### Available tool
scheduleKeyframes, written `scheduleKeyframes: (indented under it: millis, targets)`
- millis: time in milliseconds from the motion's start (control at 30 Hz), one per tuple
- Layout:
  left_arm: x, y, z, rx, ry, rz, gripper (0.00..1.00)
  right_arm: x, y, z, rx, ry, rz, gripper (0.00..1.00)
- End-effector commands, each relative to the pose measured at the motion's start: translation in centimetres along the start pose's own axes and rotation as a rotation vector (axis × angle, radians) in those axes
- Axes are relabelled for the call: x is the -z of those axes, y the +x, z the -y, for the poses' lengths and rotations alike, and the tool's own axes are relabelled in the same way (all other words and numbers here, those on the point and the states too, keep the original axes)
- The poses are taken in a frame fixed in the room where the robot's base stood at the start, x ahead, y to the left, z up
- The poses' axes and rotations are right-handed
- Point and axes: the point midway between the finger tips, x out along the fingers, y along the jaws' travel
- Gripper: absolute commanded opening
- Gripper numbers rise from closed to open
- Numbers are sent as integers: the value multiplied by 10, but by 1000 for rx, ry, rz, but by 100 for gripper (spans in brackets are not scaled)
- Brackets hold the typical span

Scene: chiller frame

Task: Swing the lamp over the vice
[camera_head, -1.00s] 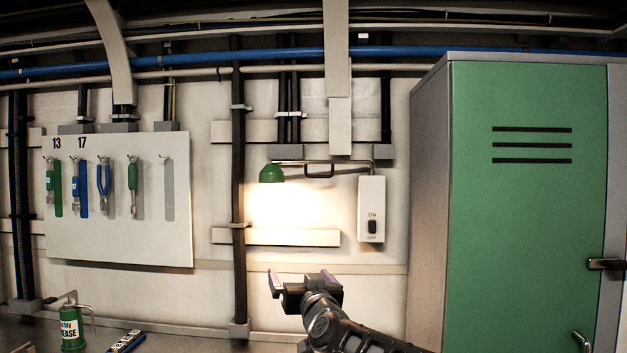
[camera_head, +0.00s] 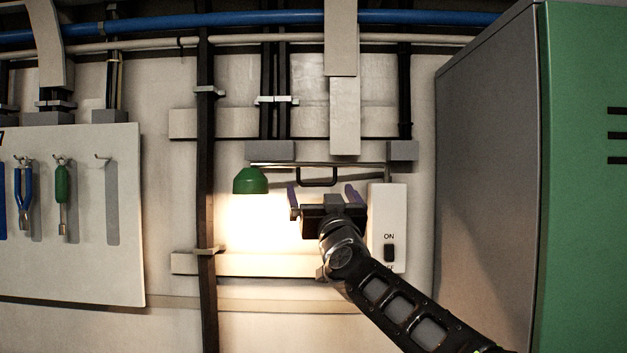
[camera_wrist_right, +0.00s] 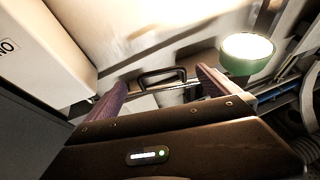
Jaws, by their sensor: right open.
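The lamp has a green shade (camera_head: 250,181), lit, at the left end of a thin horizontal arm against the wall. A dark loop handle (camera_head: 318,177) hangs under that arm. The arm joins a white switch box (camera_head: 388,228) on the right. My right gripper (camera_head: 327,196) is open just below the handle, its purple fingers pointing up. In the right wrist view the handle (camera_wrist_right: 162,78) shows between the open fingers, beyond them, and the lit shade (camera_wrist_right: 247,54) is at the right. I see no vice. My left gripper is not in view.
A green cabinet (camera_head: 585,210) with a grey side stands at the right. A white tool board (camera_head: 75,250) with hanging tools is at the left. A dark vertical pipe (camera_head: 207,160) runs left of the lamp.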

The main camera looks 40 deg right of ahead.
Motion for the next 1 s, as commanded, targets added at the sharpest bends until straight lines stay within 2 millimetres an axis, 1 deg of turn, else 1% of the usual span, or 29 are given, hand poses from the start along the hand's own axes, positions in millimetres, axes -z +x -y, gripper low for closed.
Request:
scheduleKeyframes:
  millis: [167, 267, 600, 700, 800, 1000]
  targets:
    - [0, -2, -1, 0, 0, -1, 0, 0, 4, 0, 0, 0, 2, 100]
    - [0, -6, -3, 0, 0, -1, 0, 0, 14, 0, 0, 1, 2, 100]
    - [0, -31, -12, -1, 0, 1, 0, 2, 65, 1, 1, 1, 3, 100]
    - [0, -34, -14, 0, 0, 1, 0, 0, 74, 1, 1, 2, 3, 100]
    - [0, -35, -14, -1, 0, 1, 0, 0, 78, 0, 0, 1, 2, 100]
    - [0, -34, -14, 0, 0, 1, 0, -2, 78, 0, 1, 0, 2, 100]
